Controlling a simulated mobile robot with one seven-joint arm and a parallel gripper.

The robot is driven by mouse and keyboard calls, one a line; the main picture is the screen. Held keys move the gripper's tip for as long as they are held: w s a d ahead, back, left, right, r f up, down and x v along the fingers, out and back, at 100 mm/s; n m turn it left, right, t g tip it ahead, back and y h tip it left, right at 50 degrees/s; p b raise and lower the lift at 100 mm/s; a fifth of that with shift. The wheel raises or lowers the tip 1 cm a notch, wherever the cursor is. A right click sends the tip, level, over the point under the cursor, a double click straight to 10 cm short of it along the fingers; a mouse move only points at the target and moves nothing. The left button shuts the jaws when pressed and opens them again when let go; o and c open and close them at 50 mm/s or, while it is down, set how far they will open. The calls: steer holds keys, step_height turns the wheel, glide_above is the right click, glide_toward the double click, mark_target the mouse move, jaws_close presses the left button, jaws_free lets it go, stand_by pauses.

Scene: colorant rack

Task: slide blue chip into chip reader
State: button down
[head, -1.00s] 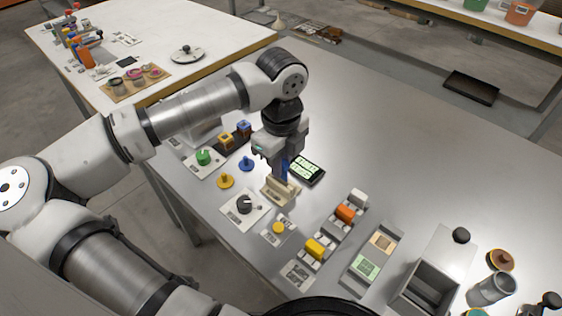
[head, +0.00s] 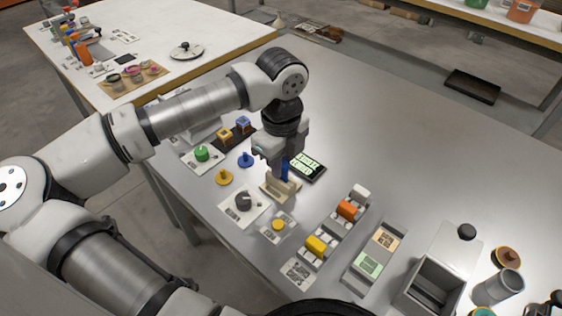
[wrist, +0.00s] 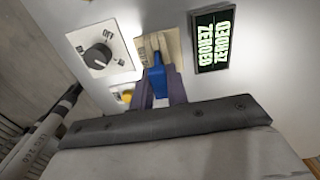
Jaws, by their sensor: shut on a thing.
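My gripper (head: 277,170) is shut on the blue chip (head: 285,171), a thin upright piece just above or at the beige slotted block (head: 276,194), which looks like the chip reader. In the wrist view the blue chip (wrist: 158,82) sits between the two dark fingers (wrist: 158,76). Its far end overlaps the beige reader (wrist: 144,47). I cannot tell whether the chip's lower edge is inside the slot or how deep. The fingers hide part of the chip.
A dark display (head: 306,166) with green text stands right of the reader. A black dial (head: 243,201) on a white plate is at its left. Blue (head: 245,160) and yellow (head: 224,177) knobs stand nearby. The table's back right is clear.

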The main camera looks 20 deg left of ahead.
steer(key=shift+f+b, duration=0.8)
steer(key=shift+b, duration=0.05)
steer(key=c, duration=1.3)
jaws_free()
steer(key=shift+r, duration=0.1)
step_height(320, 180, up, 14)
steer(key=shift+b, duration=0.4)
steer(key=shift+f, duration=0.2)
